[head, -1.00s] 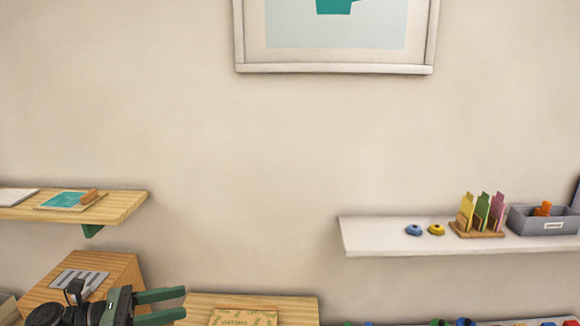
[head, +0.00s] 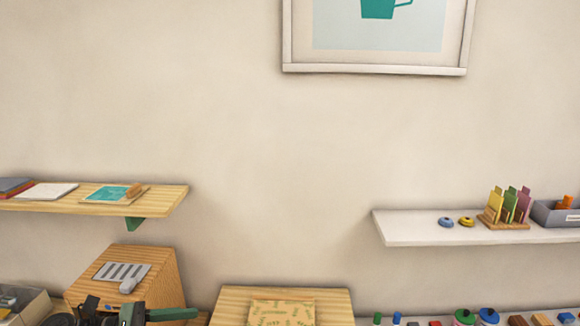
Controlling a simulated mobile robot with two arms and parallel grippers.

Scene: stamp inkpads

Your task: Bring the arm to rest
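My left gripper (head: 185,315) is at the bottom left edge of the head view, in front of a wooden box (head: 160,275). One green finger shows, pointing right. The other finger is not clearly seen at the frame's lower edge, so its opening cannot be told. I see nothing held against the visible finger. My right gripper is out of view.
A wooden shelf (head: 160,200) with flat items is on the left wall. A white shelf (head: 400,232) with card holder and grey bin (head: 555,215) is at right. A wooden block (head: 230,300) with a patterned sheet (head: 282,312) stands low centre. Several stamps line the lower right.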

